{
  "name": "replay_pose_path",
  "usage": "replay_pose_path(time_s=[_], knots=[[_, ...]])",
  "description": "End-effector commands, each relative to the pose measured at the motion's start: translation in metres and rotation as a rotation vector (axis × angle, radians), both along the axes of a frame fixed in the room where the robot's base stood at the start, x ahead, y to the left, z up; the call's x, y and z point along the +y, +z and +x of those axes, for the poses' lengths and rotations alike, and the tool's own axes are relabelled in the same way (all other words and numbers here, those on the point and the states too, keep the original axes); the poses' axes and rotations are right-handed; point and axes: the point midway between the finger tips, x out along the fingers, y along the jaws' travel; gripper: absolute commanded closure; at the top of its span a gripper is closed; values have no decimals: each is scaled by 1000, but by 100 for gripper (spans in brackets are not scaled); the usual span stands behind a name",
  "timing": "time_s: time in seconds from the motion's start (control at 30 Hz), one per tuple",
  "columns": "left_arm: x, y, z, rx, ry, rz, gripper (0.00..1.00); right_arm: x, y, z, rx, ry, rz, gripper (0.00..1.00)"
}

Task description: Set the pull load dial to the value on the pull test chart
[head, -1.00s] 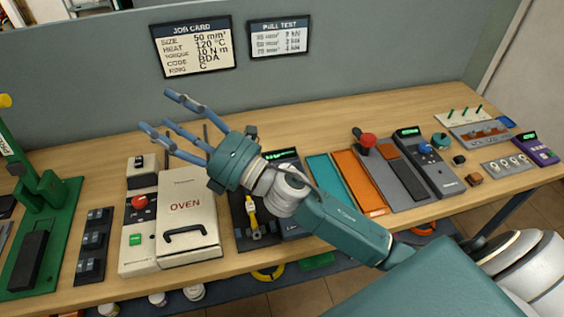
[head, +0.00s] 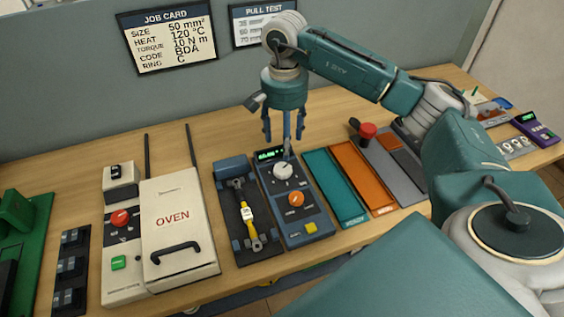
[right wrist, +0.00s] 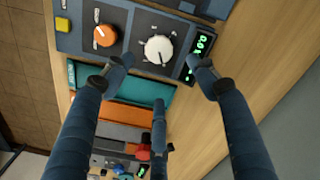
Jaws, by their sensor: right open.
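The blue pull tester (head: 312,218) stands on the bench with a green-lit display (head: 270,154), a white dial (head: 283,171) and an orange knob (head: 296,199). Their labels are too small to read. My right gripper (head: 284,137) points down, open and empty, above the display and white dial. In the right wrist view its spread fingers (right wrist: 160,72) show near the white dial (right wrist: 158,49), apparently not gripping it. The pull test chart (head: 262,22) hangs on the back wall; my arm hides its right part with the values. The job card (head: 168,35) reads size 50 mm². My left gripper is out of view.
Left of the tester are a bed with a yellow-banded cable piece (head: 247,215), and a white oven (head: 178,235). Right of it lie teal (head: 335,188) and orange (head: 363,177) trays and a red-knobbed device (head: 368,131). Bare bench lies behind the tester.

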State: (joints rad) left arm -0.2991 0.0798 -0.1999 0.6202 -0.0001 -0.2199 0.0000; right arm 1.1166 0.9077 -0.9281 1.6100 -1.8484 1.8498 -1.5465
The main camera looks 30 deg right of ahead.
Motion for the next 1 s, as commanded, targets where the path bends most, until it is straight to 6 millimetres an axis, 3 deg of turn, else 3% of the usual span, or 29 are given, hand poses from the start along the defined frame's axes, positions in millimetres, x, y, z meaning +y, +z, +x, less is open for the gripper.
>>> replay_pose_path(time_s=[0.3, 0.5, 0.9, 0.93, 1.0], knots=[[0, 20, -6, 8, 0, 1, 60, 2, -58, -2, 6, 0, 4, 42], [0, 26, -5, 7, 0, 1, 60, 2, -86, -1, 3, 0, 5, 42], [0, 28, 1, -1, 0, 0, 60, 2, -97, 0, 0, 1, 5, 42], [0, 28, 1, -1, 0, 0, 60, 2, -97, 0, 0, 1, 5, 44], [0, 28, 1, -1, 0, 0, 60, 2, -97, 0, 0, 0, 5, 58]])
